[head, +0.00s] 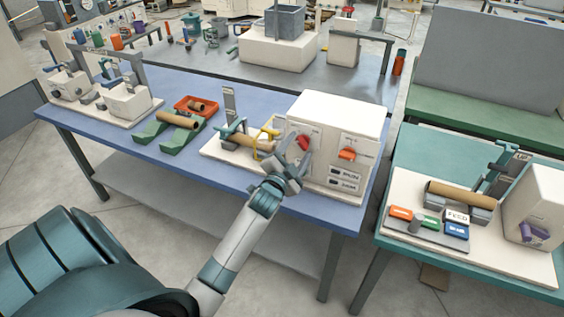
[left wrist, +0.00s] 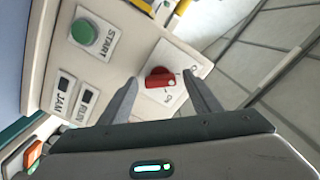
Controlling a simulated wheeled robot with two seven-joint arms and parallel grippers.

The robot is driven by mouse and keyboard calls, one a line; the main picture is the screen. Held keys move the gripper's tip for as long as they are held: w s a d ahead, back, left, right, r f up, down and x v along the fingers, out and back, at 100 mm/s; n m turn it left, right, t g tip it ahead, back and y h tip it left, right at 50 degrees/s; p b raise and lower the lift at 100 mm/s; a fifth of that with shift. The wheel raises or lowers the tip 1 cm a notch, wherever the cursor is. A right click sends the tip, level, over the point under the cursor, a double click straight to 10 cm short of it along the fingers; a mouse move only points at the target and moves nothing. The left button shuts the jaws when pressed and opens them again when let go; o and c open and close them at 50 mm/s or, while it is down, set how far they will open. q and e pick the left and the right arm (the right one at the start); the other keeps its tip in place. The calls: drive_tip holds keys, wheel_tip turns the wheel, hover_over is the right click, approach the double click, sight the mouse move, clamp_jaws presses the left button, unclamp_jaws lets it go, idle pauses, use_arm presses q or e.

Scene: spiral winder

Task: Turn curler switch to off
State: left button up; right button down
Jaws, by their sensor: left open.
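The curler switch is a red rotary knob (head: 303,142) on the front of a cream machine box (head: 345,112). In the left wrist view the red knob (left wrist: 160,78) sits on a white plate with position lettering that is hard to read in full. My left gripper (head: 296,160) is in front of the box, close to the knob. In the left wrist view its open fingers (left wrist: 159,77) stand on either side of the knob, with gaps visible; I cannot tell the remaining depth. My right gripper is not in view.
A green START button (left wrist: 84,32) and the JAM and RUN labels are beside the knob. A yellow bracket (head: 265,143) and brown roll (head: 250,142) are left of the box. The blue table (head: 210,176) has bare space in front.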

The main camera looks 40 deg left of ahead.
use_arm(q)
drive_tip(key=b+v, duration=0.4)
drive_tip(key=v, duration=1.2)
drive_tip(key=shift+s+b, duration=0.3)
drive_tip(key=shift+s, duration=0.05)
drive_tip(key=shift+f, duration=0.15)
